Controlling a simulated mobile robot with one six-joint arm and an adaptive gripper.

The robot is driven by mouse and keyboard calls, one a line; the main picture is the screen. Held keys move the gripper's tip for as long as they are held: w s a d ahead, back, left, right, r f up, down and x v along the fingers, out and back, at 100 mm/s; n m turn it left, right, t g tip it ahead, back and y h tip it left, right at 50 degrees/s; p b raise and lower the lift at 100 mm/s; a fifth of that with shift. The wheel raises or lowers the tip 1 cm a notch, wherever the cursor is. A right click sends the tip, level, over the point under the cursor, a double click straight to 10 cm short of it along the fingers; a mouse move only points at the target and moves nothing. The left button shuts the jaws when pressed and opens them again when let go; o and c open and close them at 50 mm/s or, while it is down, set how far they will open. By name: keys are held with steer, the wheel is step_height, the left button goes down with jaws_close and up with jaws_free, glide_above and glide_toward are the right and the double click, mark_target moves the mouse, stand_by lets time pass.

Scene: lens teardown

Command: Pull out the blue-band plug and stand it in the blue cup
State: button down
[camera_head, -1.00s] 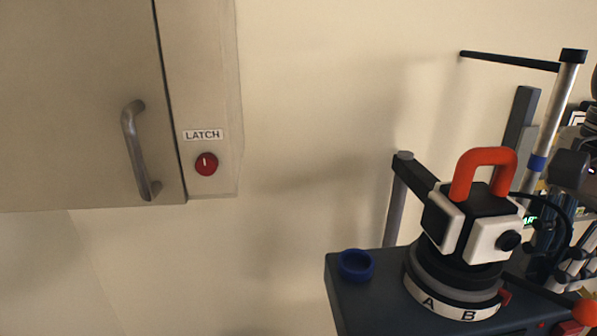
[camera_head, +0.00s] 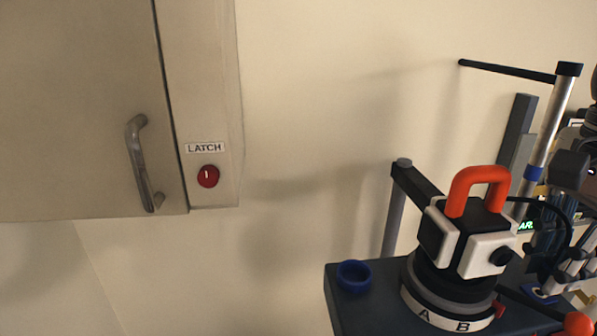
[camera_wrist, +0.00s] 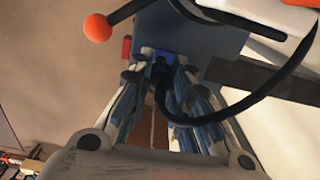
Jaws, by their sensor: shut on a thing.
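My gripper (camera_wrist: 160,76) is shut on a dark plug at the end of a black cable (camera_wrist: 170,108). Blue (camera_wrist: 163,61) shows between and just beyond the fingertips; I cannot tell band from socket surround. In the head view my gripper (camera_head: 544,272) is just right of the machine (camera_head: 472,240), and the fingers mostly hide the plug. A blue-ringed spot (camera_head: 541,293) shows on the machine's top below the fingertips. The blue cup (camera_head: 354,276) stands upright at the left of the machine's top.
A red handle (camera_head: 480,184) rises from the machine. A silver post with a blue band (camera_head: 545,135) stands behind my gripper. A lever with an orange-red ball (camera_head: 579,324) juts out front right. A cabinet (camera_head: 80,110) with a red latch button (camera_head: 208,176) is at left.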

steer(key=shift+r+p, duration=1.9)
steer(key=shift+r, duration=0.2)
